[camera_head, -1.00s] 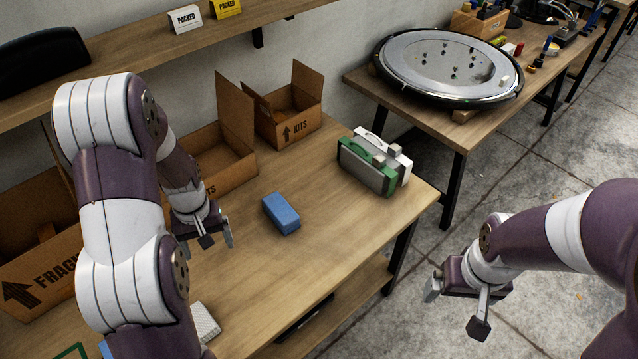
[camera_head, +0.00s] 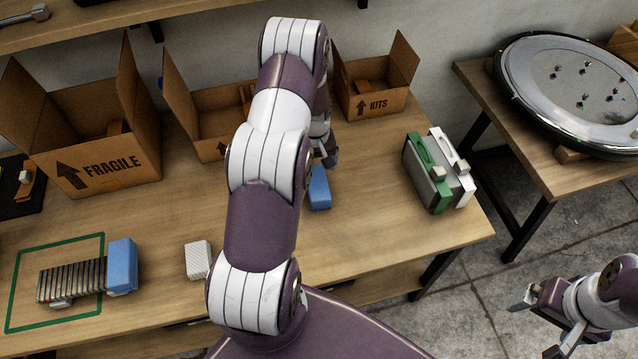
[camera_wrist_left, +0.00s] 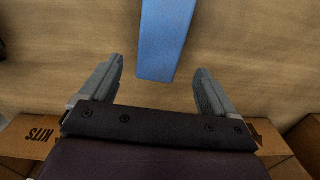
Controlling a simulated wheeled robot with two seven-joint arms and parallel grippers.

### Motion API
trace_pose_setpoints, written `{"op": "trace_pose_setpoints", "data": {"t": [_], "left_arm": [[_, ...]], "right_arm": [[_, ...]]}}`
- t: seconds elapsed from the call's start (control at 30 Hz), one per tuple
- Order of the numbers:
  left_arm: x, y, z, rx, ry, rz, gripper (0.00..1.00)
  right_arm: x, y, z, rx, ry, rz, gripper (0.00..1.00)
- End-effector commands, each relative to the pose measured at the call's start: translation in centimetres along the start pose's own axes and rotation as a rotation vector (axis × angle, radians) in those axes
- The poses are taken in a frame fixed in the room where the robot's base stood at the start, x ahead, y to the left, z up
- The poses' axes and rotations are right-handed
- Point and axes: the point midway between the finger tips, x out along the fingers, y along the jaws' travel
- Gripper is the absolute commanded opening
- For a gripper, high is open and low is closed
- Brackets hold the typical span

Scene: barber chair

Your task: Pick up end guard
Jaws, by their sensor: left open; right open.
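A loose blue block (camera_head: 319,188), likely the end guard, lies on the wooden table, partly hidden behind my left arm. My left gripper (camera_head: 330,155) is mostly hidden by its own arm and is at the block's far end. In the left wrist view, my left gripper (camera_wrist_left: 160,66) is open, and the block's near end (camera_wrist_left: 165,40) shows between and beyond its fingertips, held by neither. A similar blue piece (camera_head: 123,264) sits at the right end of a striped stack (camera_head: 75,280) inside a green outline. My right gripper (camera_head: 537,325) is open and empty over the floor.
Open cardboard boxes stand along the back, one marked FRAGILE (camera_head: 112,172) and one marked KITS (camera_head: 373,105). Green and white cases (camera_head: 430,175) stand at the right. A white textured block (camera_head: 198,260) lies near the front. Table between blue block and cases is clear.

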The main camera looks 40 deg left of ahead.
Motion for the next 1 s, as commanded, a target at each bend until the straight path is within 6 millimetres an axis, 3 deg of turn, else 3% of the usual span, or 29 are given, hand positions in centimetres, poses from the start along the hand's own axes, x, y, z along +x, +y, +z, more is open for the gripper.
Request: {"op": "trace_pose_setpoints", "data": {"t": [0.3,0.57,0.73,1.0], "left_arm": [[5.0,0.2,0.1,0.000,-0.001,-0.001,0.89],[5.5,0.3,0.0,0.001,0.002,0.000,0.89],[5.5,0.3,0.0,0.001,0.002,0.000,0.35],[5.4,0.3,0.0,0.001,0.002,0.000,0.34]], "right_arm": [[-1.2,0.0,-0.1,0.000,0.000,0.000,0.93],[-1.1,0.0,-0.1,0.000,0.000,0.000,0.93],[-1.1,0.0,-0.1,0.000,0.000,0.000,0.93],[-1.1,0.0,-0.1,0.000,0.000,0.000,0.93]]}}
